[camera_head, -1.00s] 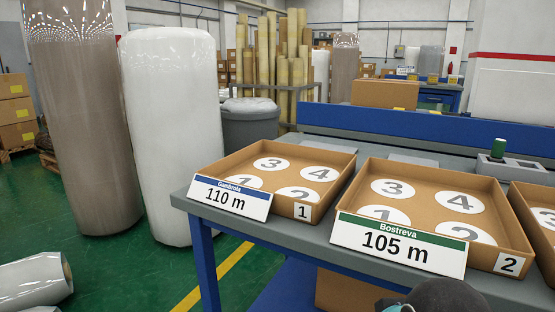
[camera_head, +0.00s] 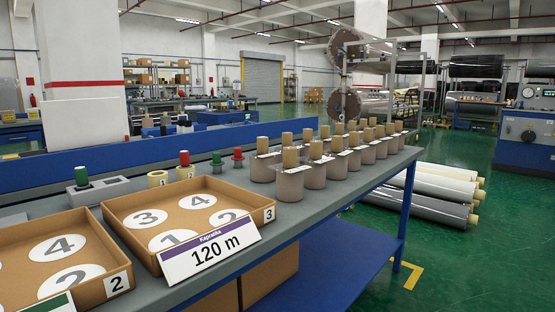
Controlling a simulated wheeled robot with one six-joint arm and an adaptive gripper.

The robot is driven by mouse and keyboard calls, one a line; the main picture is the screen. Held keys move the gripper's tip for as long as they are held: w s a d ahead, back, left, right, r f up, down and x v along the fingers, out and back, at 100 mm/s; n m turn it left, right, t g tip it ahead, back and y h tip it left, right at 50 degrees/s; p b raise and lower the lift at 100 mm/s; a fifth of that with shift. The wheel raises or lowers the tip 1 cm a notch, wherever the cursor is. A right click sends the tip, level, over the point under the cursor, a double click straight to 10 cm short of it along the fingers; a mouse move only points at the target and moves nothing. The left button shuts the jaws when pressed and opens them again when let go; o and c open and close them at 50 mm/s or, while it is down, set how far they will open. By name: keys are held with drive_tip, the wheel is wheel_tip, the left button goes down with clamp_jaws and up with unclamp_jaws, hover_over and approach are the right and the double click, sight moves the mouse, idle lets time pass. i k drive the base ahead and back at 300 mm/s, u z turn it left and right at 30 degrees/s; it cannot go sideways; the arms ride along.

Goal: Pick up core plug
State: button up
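Small red and green plug-like pieces stand on the grey bench behind the trays. A red one (camera_head: 238,155) with a flange stands rightmost, and a green one (camera_head: 217,160) stands left of it. Another red piece (camera_head: 184,159) stands farther left, close to a cream-coloured ring. A green cylinder (camera_head: 82,177) stands in a grey block at the left. I cannot tell for certain which of these is the core plug. My gripper is not in view.
Cardboard tray 3 (camera_head: 257,221) with a "120 m" sign (camera_head: 209,251) and tray 2 (camera_head: 97,248) occupy the bench front. Several grey wrapped rolls (camera_head: 289,186) with brown cores stand in rows at the right. Large rolls (camera_head: 432,206) lie on the floor beyond the bench.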

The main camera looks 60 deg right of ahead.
sight(238, 158)
drive_tip(key=z, duration=1.75)
